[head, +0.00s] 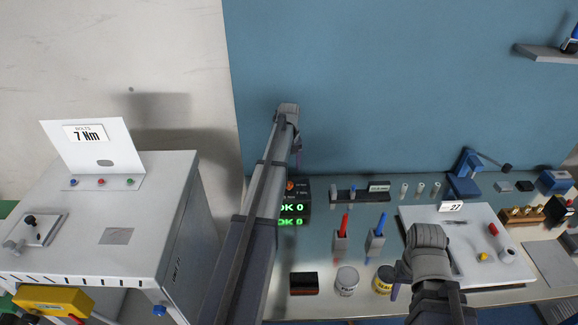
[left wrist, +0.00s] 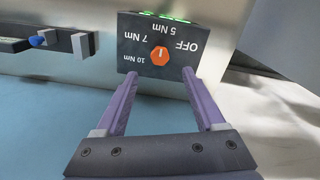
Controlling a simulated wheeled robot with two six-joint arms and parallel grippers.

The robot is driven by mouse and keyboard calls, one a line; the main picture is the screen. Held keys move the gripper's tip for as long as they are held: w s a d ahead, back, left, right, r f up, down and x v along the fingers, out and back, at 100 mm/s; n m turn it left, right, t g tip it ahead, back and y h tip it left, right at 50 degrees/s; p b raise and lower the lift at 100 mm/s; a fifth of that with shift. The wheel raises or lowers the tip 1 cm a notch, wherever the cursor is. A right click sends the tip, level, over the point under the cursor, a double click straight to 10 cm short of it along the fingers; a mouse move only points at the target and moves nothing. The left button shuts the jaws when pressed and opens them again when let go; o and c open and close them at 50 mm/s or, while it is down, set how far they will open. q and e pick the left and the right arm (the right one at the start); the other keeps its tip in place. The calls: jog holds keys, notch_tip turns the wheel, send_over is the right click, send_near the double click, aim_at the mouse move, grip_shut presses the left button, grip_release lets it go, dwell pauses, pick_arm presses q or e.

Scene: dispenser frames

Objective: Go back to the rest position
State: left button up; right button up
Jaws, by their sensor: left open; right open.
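My left gripper (left wrist: 159,74) is open and empty in the left wrist view, its two purple fingers apart. Between and beyond the fingertips is a dark box (left wrist: 140,30) with an orange knob (left wrist: 159,53) and the marks OFF, 5, 7 and 10 Nm. I cannot tell whether a finger touches it. In the head view the left arm reaches up across the bench, and its gripper (head: 298,160) is mostly hidden behind the arm, above the dark box (head: 305,190). My right gripper (head: 394,291) is open at the bench's front, by a yellow tin (head: 382,279); its fingers are partly hidden.
The box shows green "OK 0" readouts. A red (head: 342,239) and a blue pen-like tool (head: 375,239) stand in holders. A white jar (head: 347,281) and dark tray (head: 304,283) lie in front. A white board (head: 480,220) is right; a grey cabinet (head: 110,230) is left.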

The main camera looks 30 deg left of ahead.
dwell(0.3)
pick_arm(q)
jog(key=s+d+m, duration=0.9)
jog(key=s+d, duration=1.2)
jog(key=d, duration=0.5)
jog(key=s+d+f+m+b, duration=0.1)
jog(key=s+d+f+b, duration=0.1)
jog(key=d+f+b, duration=0.1)
jog(key=s+d+f+m+b, duration=0.1)
jog(key=s+d+f+b, duration=0.1)
jog(key=d+f+b, duration=0.2)
jog(key=s+d+f+m+y+b, duration=0.1)
jog(key=s+d+f+m+b, duration=0.1)
jog(key=d+f+b, duration=0.2)
jog(key=shift+s, duration=0.2)
jog(key=shift+d+r, duration=0.1)
jog(key=shift+s, duration=0.1)
